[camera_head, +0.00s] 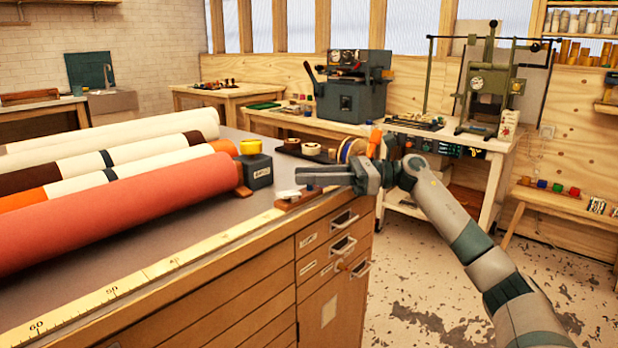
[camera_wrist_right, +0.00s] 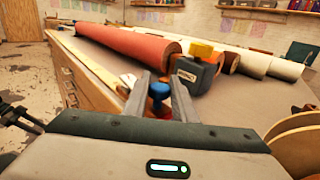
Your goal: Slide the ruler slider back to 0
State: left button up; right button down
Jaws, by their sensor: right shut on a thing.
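The ruler (camera_head: 155,268) is a pale yellow strip with printed marks along the front edge of the grey worktable; 60 and 50 can be read. The slider (camera_head: 298,200) is a small reddish-brown wooden block at the ruler's right end, near the table corner. My right gripper (camera_head: 318,176) reaches in from the right above it. In the right wrist view the fingers (camera_wrist_right: 163,97) are shut around a blue knob (camera_wrist_right: 159,90) of the slider. In the head view the knob is hidden by the gripper. My left gripper is in neither view.
A red roll (camera_head: 110,215) and several other rolls lie behind the ruler. A dark weight block (camera_head: 257,171) with a yellow top stands just behind the slider. Drawers (camera_head: 340,245) with metal handles are below the table edge. Floor at the right is open.

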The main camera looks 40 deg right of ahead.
jog(key=c, duration=1.5)
grip_release()
jog(key=shift+o, duration=0.2)
jog(key=shift+s+d+f, duration=0.1)
jog(key=shift+s+d, duration=0.15)
jog(key=shift+d, duration=0.1)
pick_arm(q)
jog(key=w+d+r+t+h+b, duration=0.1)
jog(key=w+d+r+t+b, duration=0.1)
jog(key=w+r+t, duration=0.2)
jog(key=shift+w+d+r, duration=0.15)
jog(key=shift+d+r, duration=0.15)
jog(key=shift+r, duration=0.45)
pick_arm(e)
jog(key=v, duration=1.6)
jog(key=shift+d, duration=0.25)
jog(key=shift+s, duration=0.15)
